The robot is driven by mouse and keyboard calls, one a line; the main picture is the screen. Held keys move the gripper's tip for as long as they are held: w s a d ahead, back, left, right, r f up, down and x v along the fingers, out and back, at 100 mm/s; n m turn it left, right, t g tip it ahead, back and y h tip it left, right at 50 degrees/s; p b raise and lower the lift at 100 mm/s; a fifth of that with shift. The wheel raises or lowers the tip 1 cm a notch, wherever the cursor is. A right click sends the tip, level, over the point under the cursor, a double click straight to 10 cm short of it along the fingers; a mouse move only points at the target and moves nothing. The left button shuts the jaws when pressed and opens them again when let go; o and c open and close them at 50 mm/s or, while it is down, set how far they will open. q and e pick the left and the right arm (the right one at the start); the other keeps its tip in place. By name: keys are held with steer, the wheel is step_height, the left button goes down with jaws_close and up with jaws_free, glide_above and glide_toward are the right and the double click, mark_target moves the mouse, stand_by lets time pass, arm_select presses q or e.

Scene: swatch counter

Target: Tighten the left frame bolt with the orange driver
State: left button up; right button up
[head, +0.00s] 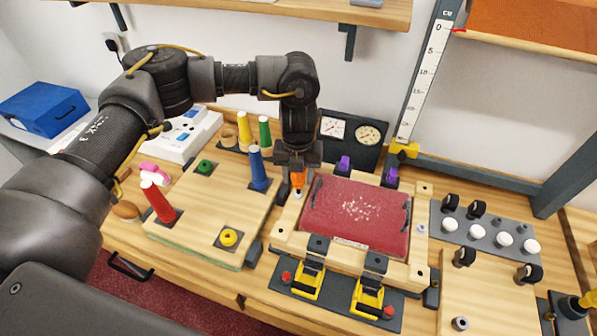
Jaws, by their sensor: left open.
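The orange driver (297,179) stands about upright at the left side of the wooden frame (288,240), its lower end close to the frame's wood. My left gripper (298,163) points down right over the driver with its jaws open around or just above the handle; I cannot tell which. The left frame bolt is not clearly seen; the driver's lower end covers that spot. A small grey bolt head (420,228) shows on the frame's right side. A dark red panel (357,214) with pale specks lies inside the frame. My right gripper is not in view.
Dial gauges (352,135) stand behind. White knobs (477,232) are at right.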

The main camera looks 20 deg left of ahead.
arm_select(q)
steer(key=shift+r+n+p, duration=0.15)
steer(key=shift+n+p, duration=0.15)
steer(key=shift+p, duration=0.1)
steer(key=n+p, duration=0.2)
steer(key=n, duration=0.1)
steer(key=n+p, duration=0.5)
steer(key=n, duration=0.1)
steer(key=shift+r+p, duration=0.25)
steer(key=shift+p, duration=0.15)
steer(key=shift+f+n, duration=0.1)
steer(key=shift+n, duration=0.5)
steer(key=shift+f+n+p, duration=0.2)
steer(key=shift+n+p, duration=0.1)
steer(key=shift+f, duration=0.15)
